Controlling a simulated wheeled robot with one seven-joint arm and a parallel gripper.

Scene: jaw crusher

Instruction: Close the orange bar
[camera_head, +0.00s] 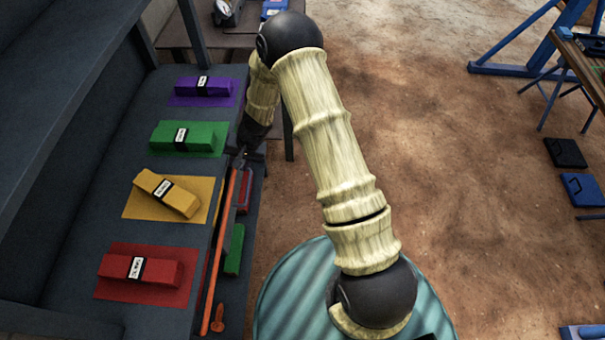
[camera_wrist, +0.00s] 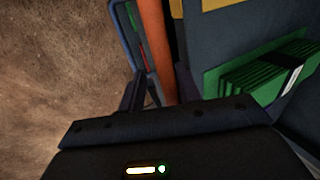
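The orange bar (camera_head: 221,245) runs lengthwise along the front edge of a dark shelf in the head view, with its far end by my gripper. It also shows in the wrist view (camera_wrist: 156,45), coming down between my fingers. My gripper (camera_head: 243,156) is at the bar's far end, beside the shelf. In the wrist view my gripper (camera_wrist: 160,88) has its dark fingers apart, one on each side of the bar. A narrow gap shows on the left finger's side; contact on the right side is unclear.
On the dark shelf (camera_head: 78,200) lie purple (camera_head: 196,87), green (camera_head: 176,137), yellow (camera_head: 160,197) and red (camera_head: 140,270) bundles on matching mats. Red and green items lie below, beside the bar. An orange knob-like piece (camera_head: 218,320) is near the bar's near end. Open dirt floor lies right.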

